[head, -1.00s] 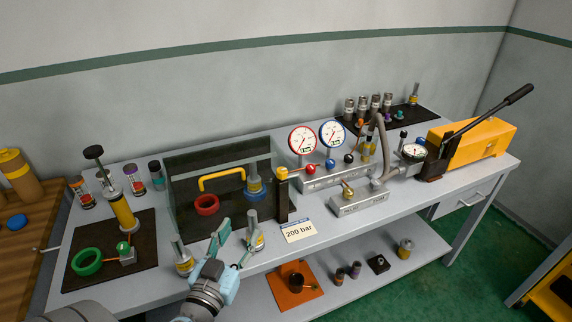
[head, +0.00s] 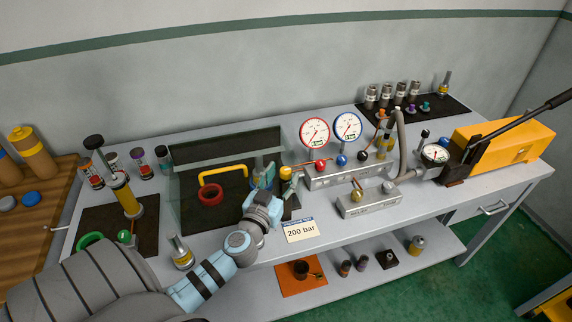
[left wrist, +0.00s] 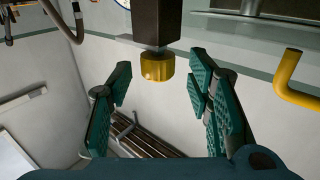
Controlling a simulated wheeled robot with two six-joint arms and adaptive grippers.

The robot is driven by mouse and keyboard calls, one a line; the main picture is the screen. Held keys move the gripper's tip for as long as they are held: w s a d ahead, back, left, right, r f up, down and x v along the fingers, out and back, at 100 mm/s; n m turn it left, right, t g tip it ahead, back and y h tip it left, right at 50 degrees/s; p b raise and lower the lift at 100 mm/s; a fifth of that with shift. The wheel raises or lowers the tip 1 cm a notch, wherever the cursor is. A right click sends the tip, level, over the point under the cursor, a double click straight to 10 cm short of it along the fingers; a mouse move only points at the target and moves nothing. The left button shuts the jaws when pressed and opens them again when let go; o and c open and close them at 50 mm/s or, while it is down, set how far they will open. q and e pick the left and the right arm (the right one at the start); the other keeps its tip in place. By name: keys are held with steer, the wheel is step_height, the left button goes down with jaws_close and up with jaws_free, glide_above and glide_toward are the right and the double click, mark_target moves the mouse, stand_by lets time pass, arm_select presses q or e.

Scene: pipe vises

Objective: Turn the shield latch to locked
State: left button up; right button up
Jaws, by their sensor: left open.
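The shield (head: 222,147) is a dark see-through guard with a yellow handle (head: 210,174), standing at the left-middle of the bench. The latch, a dark post with a yellow top (head: 286,173), is at its right front edge. My left gripper (head: 281,184) is at the latch and partly hides it. In the left wrist view the latch's yellow knob (left wrist: 157,66) sits between the open fingers (left wrist: 160,76), with a gap on each side. The handle also shows there (left wrist: 302,82). I cannot tell the latch's turned position. My right gripper is out of view.
A gauge block with red and blue gauges (head: 314,132) stands right of the latch. A "200 bar" card (head: 300,231) lies in front. A cylinder fitting (head: 181,253) stands near my left forearm. A yellow pump (head: 505,140) is at the far right.

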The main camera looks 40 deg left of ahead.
mark_target(284, 176)
arm_select(q)
steer(key=x, duration=0.3)
steer(key=shift+w+d+f, duration=0.1)
steer(key=shift+d+f, duration=0.05)
steer(key=shift+s, duration=0.25)
steer(key=shift+c, duration=0.3)
jaws_close()
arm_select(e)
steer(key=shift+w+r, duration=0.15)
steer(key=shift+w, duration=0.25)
arm_select(q)
steer(key=shift+w, duration=0.1)
